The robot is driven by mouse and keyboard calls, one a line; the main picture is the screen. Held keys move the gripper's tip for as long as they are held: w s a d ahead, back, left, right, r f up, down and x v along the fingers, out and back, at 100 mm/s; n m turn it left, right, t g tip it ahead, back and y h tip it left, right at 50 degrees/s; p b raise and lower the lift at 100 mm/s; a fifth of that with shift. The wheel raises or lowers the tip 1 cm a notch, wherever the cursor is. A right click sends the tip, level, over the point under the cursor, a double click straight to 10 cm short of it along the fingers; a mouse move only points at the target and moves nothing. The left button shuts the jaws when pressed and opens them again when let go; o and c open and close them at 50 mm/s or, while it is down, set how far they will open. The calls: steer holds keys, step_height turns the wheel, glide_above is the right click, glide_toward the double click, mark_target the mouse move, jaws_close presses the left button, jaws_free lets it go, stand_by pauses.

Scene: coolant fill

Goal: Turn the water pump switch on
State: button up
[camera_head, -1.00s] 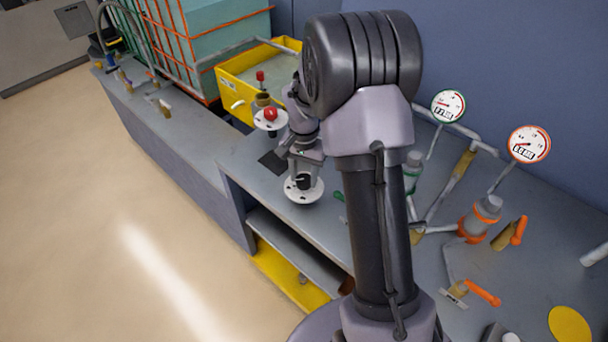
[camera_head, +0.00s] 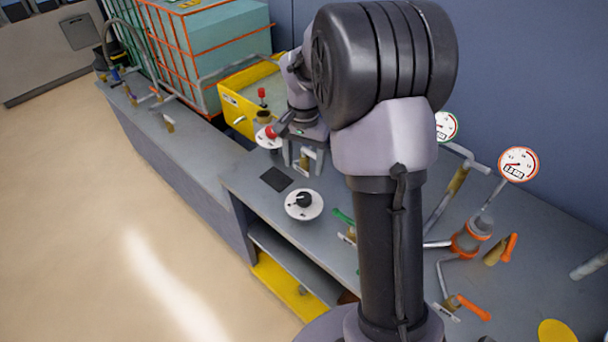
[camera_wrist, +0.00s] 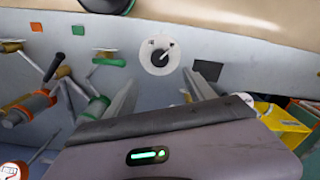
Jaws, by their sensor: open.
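The switch is a black rotary knob (camera_head: 304,199) on a round white plate (camera_head: 291,211) on the grey bench. In the wrist view the knob (camera_wrist: 160,57) lies ahead of the fingers, its pointer tilted to the upper right. The plate's small marks are too small to read. My gripper (camera_head: 303,158) is open and empty. It is beyond the knob in the head view, apart from it. The wrist view shows its two fingers (camera_wrist: 160,93) spread, with bare bench between them and the knob.
A red button (camera_head: 271,132) on a white plate is close left of my gripper. A dark square (camera_head: 276,179) lies on the bench. A yellow bin (camera_head: 236,110) stands behind. Green (camera_head: 343,216) and orange (camera_head: 473,308) valve handles, pipes and an orange-rimmed gauge (camera_head: 518,164) are right.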

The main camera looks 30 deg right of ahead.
step_height(320, 180, up, 4)
steer(key=shift+r+p, duration=0.2)
steer(key=shift+p, duration=0.25)
